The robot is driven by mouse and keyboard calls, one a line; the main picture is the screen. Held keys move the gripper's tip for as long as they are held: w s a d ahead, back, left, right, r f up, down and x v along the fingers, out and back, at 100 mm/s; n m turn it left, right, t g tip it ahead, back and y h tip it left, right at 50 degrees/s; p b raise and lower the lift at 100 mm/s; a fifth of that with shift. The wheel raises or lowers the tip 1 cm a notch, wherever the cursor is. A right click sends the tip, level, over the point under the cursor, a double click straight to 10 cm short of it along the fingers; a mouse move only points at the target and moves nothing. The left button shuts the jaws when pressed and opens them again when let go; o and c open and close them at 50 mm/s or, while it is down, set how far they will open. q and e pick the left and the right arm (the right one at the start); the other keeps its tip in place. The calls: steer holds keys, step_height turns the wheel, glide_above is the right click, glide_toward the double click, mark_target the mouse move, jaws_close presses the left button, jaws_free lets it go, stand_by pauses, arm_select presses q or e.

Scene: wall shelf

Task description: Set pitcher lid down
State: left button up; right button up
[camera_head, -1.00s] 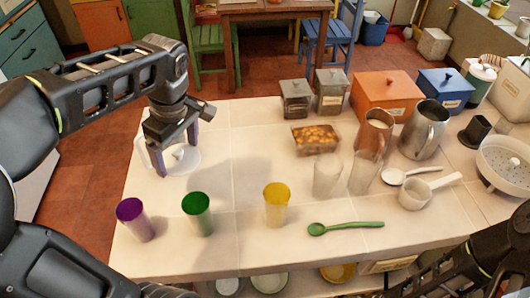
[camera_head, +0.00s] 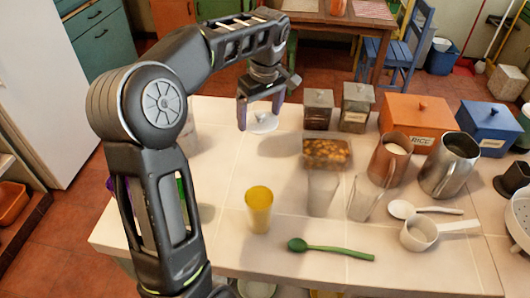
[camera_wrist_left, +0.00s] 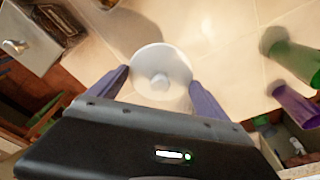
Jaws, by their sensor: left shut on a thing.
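The pitcher lid (camera_head: 262,123), a pale round disc with a central knob, is between the fingertips of my left gripper (camera_head: 260,108). In the left wrist view the lid (camera_wrist_left: 161,72) shows whole, with the purple-grey fingers (camera_wrist_left: 160,88) at opposite sides of its rim. My left gripper is shut on it and points down over the back part of the pale tiled counter (camera_head: 235,165). I cannot tell whether the lid touches the counter. A pale pitcher (camera_head: 190,135) stands to the left, mostly hidden behind my left arm. My right gripper is not in view.
Grey canisters (camera_head: 318,108) and a clear container of brown food (camera_head: 326,152) stand right of the lid. A yellow cup (camera_head: 259,208) and green spoon (camera_head: 330,249) are nearer. Metal pitchers (camera_head: 449,165) stand at right. Bare counter lies in front of the lid.

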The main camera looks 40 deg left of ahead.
arm_select(q)
steer(key=shift+a, duration=0.1)
glide_above(259, 151)
steer(key=shift+s+d+f+p, duration=0.1)
steer(key=shift+d+f+p, duration=0.1)
steer(key=shift+f, duration=1.4)
steer(key=shift+d+f+p, duration=0.1)
steer(key=shift+f+p, duration=0.05)
steer(key=shift+f, duration=1.4)
steer(key=shift+f+p, duration=0.3)
steer(key=shift+f, duration=1.55)
steer(key=shift+f, duration=0.1)
steer(key=o, duration=0.9)
steer(key=shift+f, duration=0.1)
steer(key=shift+o, duration=1.1)
